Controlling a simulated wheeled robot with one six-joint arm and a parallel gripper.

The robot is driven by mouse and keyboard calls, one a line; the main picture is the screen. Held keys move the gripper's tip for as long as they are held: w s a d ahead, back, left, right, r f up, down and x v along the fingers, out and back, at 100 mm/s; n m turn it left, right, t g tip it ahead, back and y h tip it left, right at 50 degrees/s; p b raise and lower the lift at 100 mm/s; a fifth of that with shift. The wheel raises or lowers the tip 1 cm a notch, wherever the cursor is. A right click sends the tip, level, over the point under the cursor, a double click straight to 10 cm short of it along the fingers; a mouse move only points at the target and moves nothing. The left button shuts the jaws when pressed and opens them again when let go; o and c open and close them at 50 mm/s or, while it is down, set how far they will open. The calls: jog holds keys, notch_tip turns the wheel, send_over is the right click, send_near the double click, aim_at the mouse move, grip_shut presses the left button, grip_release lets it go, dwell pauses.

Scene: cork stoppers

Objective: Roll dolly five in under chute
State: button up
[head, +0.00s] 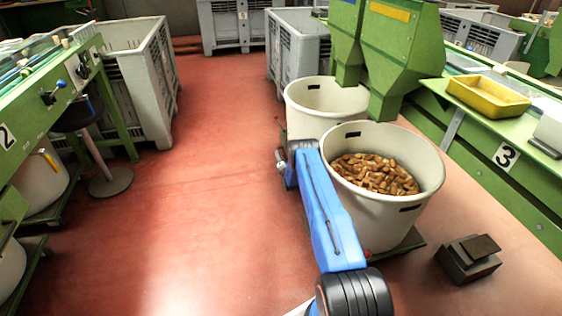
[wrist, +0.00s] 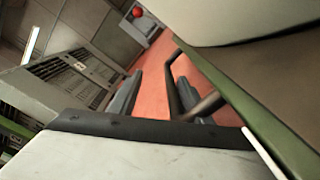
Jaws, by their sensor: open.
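A white tub of corks (head: 395,205) stands on a green dolly (head: 405,243) at the right. The dolly's green edge crosses the wrist view (wrist: 255,115), with a dark bar handle (wrist: 206,104) sticking out from it. No number five is readable. My gripper (wrist: 155,85) is open, with the handle close to its right finger; I cannot tell whether they touch. In the head view my blue arm hides part of the tub's left side. Green chutes (head: 400,55) hang above the tubs; the nearer spout ends behind the cork tub's far rim.
A second white tub (head: 305,97) stands behind, under the other chute. A dark block with a pedal-like top (head: 468,258) lies on the floor at right. Green benches (head: 505,160) line the right. Grey crates (head: 160,95) stand behind. The red floor (head: 190,210) at left-centre is clear.

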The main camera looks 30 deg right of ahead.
jog(key=o, duration=0.6)
jog(key=r, duration=0.2)
jog(key=d+r, duration=0.1)
jog(key=r, duration=0.3)
jog(key=shift+w+d, duration=0.3)
jog(key=shift+w, duration=0.1)
jog(key=shift+c, duration=0.2)
jog(key=shift+s+d+r+h, duration=0.15)
jog(key=shift+r+h, duration=0.15)
jog(key=shift+r, duration=0.65)
jog(key=c, duration=0.6)
jog(key=shift+o, duration=0.2)
jog(key=shift+s+r, duration=0.1)
jog(key=shift+s, duration=0.05)
jog(key=shift+a, duration=0.25)
